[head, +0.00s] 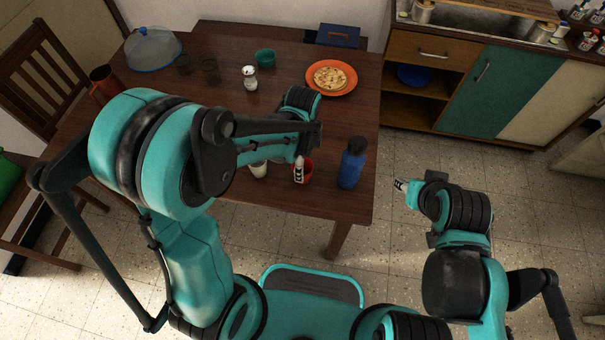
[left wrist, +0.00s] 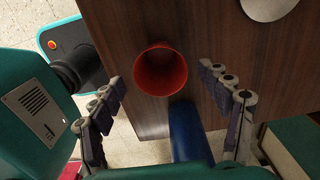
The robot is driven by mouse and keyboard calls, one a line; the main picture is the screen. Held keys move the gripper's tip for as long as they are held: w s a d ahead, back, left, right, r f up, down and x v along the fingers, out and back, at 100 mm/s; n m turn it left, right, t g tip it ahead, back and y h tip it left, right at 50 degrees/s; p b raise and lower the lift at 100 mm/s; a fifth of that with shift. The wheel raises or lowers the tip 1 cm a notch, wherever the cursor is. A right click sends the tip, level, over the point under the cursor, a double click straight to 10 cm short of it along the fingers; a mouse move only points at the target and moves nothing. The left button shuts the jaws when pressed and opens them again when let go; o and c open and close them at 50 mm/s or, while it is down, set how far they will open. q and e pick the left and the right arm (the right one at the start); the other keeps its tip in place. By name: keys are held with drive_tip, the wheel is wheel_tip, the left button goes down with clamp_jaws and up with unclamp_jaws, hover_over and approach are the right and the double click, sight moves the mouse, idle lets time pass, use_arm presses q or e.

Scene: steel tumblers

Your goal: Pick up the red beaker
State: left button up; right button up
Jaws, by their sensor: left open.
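The red beaker (head: 308,172) stands near the front edge of the wooden table, partly hidden by a finger of my left gripper (head: 299,168) in the head view. In the left wrist view the beaker (left wrist: 160,70) shows its open mouth and looks empty. There my left gripper (left wrist: 162,82) is open, its fingers spread on both sides of the beaker with gaps between. My right gripper (head: 401,186) is off the table's right side, away from the beaker; its opening cannot be made out.
A blue bottle (head: 352,166) stands close right of the beaker and a white cup (head: 259,171) to its left. The table's middle is largely hidden by my left arm.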

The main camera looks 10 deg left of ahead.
use_arm(q)
wheel_tip(320, 180, down, 4)
drive_tip(key=shift+w+r+b, duration=0.1)
drive_tip(key=shift+r+b, duration=0.15)
drive_tip(key=shift+b, duration=0.35)
drive_tip(key=shift+r, duration=0.1)
drive_tip(key=shift+a, duration=0.1)
drive_tip(key=c, duration=1.3)
drive_tip(key=shift+o, duration=0.2)
